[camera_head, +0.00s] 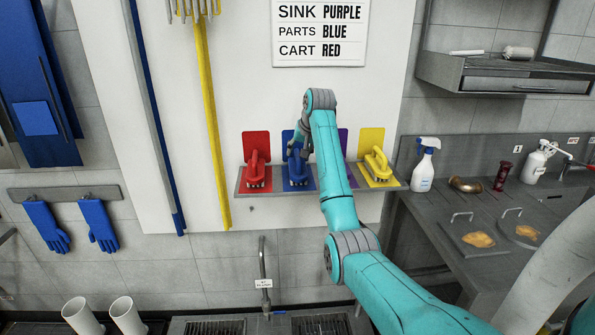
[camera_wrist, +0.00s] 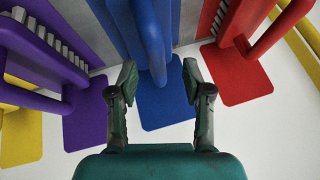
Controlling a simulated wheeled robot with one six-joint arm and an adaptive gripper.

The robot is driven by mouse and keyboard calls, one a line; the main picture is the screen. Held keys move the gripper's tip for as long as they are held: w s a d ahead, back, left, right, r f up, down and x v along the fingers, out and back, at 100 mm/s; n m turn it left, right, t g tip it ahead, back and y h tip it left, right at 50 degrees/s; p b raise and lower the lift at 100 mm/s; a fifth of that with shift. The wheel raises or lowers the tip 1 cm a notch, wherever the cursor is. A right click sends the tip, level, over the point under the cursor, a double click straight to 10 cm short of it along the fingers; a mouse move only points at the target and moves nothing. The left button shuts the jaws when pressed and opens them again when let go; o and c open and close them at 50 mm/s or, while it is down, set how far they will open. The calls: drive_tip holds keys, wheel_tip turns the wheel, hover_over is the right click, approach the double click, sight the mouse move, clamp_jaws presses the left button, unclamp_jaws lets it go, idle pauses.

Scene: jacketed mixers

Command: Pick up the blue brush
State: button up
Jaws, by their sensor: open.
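The blue brush (camera_head: 297,168) stands on a narrow wall shelf in the head view, in front of a blue backing plate, partly hidden by my arm. In the wrist view its blue handle (camera_wrist: 152,50) comes down at the top middle, with the blue plate (camera_wrist: 165,105) behind it. My gripper (camera_wrist: 158,75) is open, with one finger to each side of the blue handle's lower end. I cannot tell whether either finger touches it. In the head view my gripper (camera_head: 300,145) is at the blue brush, and its fingers are hard to make out.
A red brush (camera_head: 256,170) stands left of the blue one. A purple brush (camera_wrist: 40,50) and a yellow brush (camera_head: 378,165) stand on its other side. All share the grey shelf (camera_head: 275,188). A sign (camera_head: 320,35) hangs above. A counter with a spray bottle (camera_head: 424,165) is at right.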

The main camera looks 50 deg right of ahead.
drive_tip(key=shift+x, duration=1.6)
drive_tip(key=shift+s+d, duration=0.1)
drive_tip(key=shift+d, duration=0.05)
clamp_jaws()
drive_tip(key=shift+r, duration=0.1)
wheel_tip(320, 180, up, 10)
drive_tip(key=shift+f, duration=0.1)
